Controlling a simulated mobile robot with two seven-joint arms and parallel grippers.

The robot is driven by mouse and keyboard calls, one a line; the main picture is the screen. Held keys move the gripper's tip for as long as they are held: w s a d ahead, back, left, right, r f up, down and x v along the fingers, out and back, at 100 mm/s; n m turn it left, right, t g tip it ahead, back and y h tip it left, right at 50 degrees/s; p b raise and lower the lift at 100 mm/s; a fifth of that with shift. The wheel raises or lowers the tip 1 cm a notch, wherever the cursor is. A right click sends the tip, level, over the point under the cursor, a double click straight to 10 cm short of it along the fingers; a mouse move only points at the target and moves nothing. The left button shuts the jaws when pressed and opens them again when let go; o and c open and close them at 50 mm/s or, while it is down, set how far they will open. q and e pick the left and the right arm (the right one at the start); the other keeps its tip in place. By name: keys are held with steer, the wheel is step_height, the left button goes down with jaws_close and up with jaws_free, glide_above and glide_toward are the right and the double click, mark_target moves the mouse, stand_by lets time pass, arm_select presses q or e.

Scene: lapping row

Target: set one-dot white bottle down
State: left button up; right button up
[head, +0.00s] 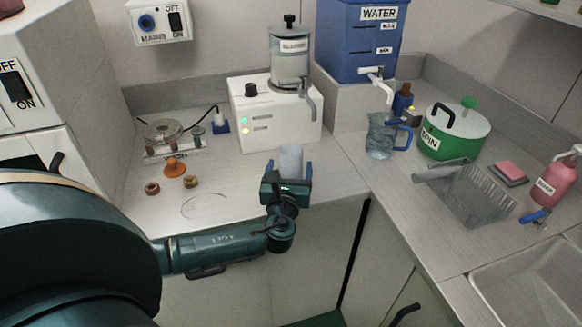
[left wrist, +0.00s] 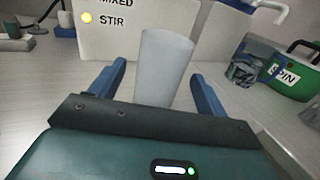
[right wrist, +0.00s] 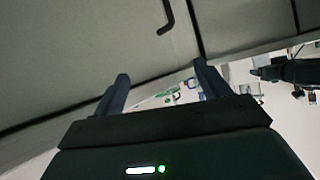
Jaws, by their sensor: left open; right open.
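A plain whitish cylinder, which looks like the white bottle (head: 291,156), stands upright at the counter's front part, before the white stirring machine. No dot shows on the side in view. My left gripper (head: 289,172) is open around it, one blue finger on each side. In the left wrist view the bottle (left wrist: 163,62) shows between the fingers, with a gap on both sides. Its foot is hidden by the gripper body. My right gripper (right wrist: 162,75) is open and empty in the right wrist view, facing a cabinet front.
The white machine (head: 272,120) stands behind the bottle. The blue water tank (head: 345,45), clear jug (head: 379,138) and green spin pot (head: 455,145) are to the right. Small knobs (head: 175,167) lie at left near a drawn ring (head: 204,206).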

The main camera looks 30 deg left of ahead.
mark_target(290, 153)
arm_select(q)
steer(key=x, duration=0.5)
steer(key=shift+f, duration=0.1)
steer(key=shift+c, duration=0.4)
steer(key=c, duration=1.1)
